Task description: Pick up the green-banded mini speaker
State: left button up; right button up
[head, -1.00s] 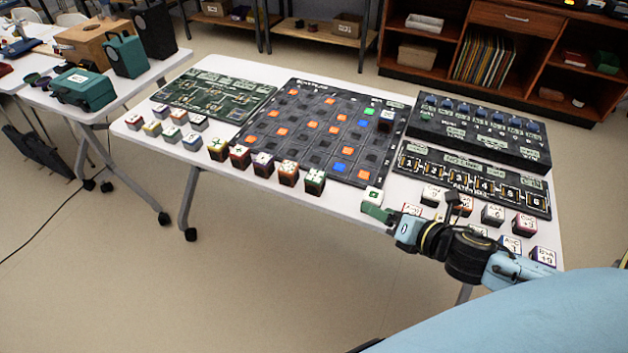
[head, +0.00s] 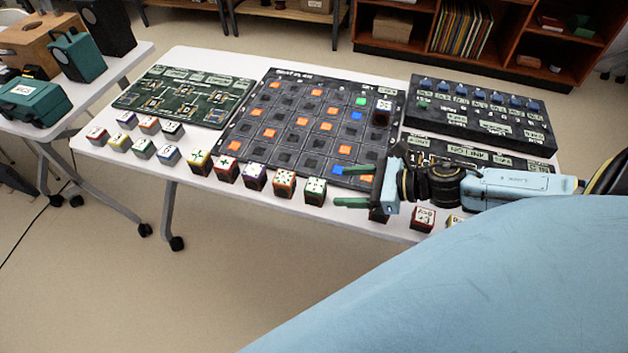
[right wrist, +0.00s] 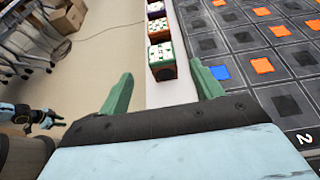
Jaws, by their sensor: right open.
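The green-banded mini speaker (head: 315,191) is a small dark cube with a pale, green-marked top, standing at the right end of a row along the table's front edge. In the right wrist view it is the nearest cube (right wrist: 162,62) of the row. My right gripper (head: 347,186) is open and empty, just right of the speaker, its green fingers pointing left towards it. In the right wrist view the speaker shows between the fingers (right wrist: 161,74), beyond the tips. My left gripper (right wrist: 48,118) shows small at the left of the right wrist view; its jaws are unclear.
An orange-banded cube (head: 284,183) stands just left of the speaker, with more cubes beyond. A black grid board (head: 290,157) lies behind the row. Open floor lies in front of the table (head: 120,187).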

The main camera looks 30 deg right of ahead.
aim_at(319, 186)
jog(key=shift+x, duration=2)
jog(key=shift+w+a+f, duration=0.15)
jog(key=shift+w+a, duration=0.05)
jog(key=shift+w, duration=0.2)
jog(key=shift+x, duration=2.8)
pick_arm(q)
jog(key=shift+w+f, duration=0.15)
jog(key=shift+w, duration=0.2)
pick_arm(e)
jog(key=shift+s, duration=0.1)
pick_arm(q)
jog(key=shift+w, duration=0.3)
pick_arm(e)
jog(key=c, duration=1.1)
